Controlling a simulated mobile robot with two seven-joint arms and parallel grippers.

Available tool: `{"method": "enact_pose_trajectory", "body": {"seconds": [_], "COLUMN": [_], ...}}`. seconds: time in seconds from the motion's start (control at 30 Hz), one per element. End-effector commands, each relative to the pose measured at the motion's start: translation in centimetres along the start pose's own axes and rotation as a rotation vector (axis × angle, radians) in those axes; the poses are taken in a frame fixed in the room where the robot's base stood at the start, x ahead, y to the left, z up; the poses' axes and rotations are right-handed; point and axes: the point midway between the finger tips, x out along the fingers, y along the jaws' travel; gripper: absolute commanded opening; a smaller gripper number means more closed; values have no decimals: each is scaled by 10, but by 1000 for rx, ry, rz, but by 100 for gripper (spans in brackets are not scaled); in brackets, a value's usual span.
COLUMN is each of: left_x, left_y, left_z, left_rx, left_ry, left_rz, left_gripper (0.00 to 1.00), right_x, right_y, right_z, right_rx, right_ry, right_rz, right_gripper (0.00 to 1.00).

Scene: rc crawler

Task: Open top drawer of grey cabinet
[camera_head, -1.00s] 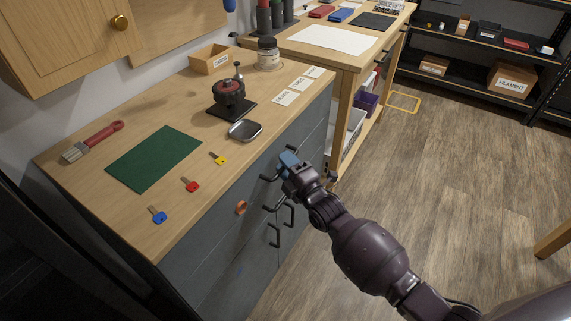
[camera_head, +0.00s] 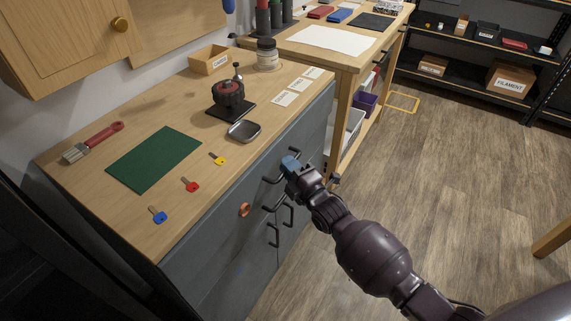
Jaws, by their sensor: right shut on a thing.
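The grey cabinet (camera_head: 203,264) stands under a wooden worktop, its front facing right. Its top drawer (camera_head: 222,220) stands out slightly, with a narrow strip showing along its upper edge. The black top drawer handle (camera_head: 270,180) is partly hidden by my right gripper (camera_head: 290,166), which has blue fingertips and is shut on this handle. An orange ring-like lock part (camera_head: 245,209) is on the drawer front. Lower black handles (camera_head: 274,236) show below my gripper. My left gripper is out of view.
On the worktop (camera_head: 120,205) lie blue (camera_head: 158,215), red (camera_head: 191,185) and yellow (camera_head: 218,159) keys, a green mat (camera_head: 153,158), a brush (camera_head: 93,142) and a small metal tray (camera_head: 244,131).

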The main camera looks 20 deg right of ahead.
Motion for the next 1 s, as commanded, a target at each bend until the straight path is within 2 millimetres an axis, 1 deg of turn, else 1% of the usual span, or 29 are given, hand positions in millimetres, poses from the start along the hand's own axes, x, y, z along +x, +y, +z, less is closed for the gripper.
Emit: {"method": "enact_pose_trajectory", "body": {"seconds": [0.03,0.17,0.3,0.53,0.7,0.9,1.0], "left_x": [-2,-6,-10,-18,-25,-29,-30], "left_y": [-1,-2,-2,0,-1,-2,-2], "left_z": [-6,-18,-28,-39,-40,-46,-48], "left_rx": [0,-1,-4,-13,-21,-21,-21], "left_ry": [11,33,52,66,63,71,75], "left_rz": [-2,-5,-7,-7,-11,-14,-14], "left_gripper": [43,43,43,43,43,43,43], "right_x": [-7,-30,-62,-121,-164,-210,-228], "right_y": [4,10,18,29,36,44,47], "right_z": [4,13,26,50,68,86,94], "right_rx": [-4,-5,-6,-4,-5,-3,-1], "right_ry": [-1,0,-1,-1,-1,-1,-1], "right_rz": [-1,0,0,0,-2,-4,-4], "right_gripper": [0,0,0,0,0,0,0]}}
